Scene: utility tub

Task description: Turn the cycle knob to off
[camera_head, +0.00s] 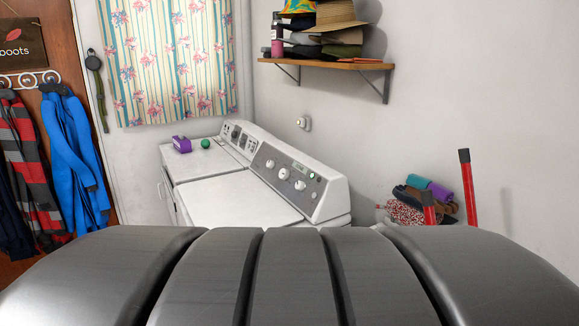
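Two white laundry machines stand side by side against the wall. The nearer machine (235,200) has a slanted grey control panel (284,156) with several white knobs, among them a left knob (270,163), a larger middle knob (283,174) and a right knob (300,186). The farther machine (200,163) has its own panel (247,144) with a dark knob (235,133). I cannot tell which is the cycle knob, and the markings are too small to read. My gripper is not in view. A large grey ribbed part, likely mine, fills the bottom and hides the machines' lower fronts.
A purple box (181,144) and a green ball (206,144) sit on the farther machine. The nearer lid is clear. A wooden shelf (320,64) with hats hangs above. Red handles (467,187) and piled items (410,203) stand right. Clothes (75,155) hang left.

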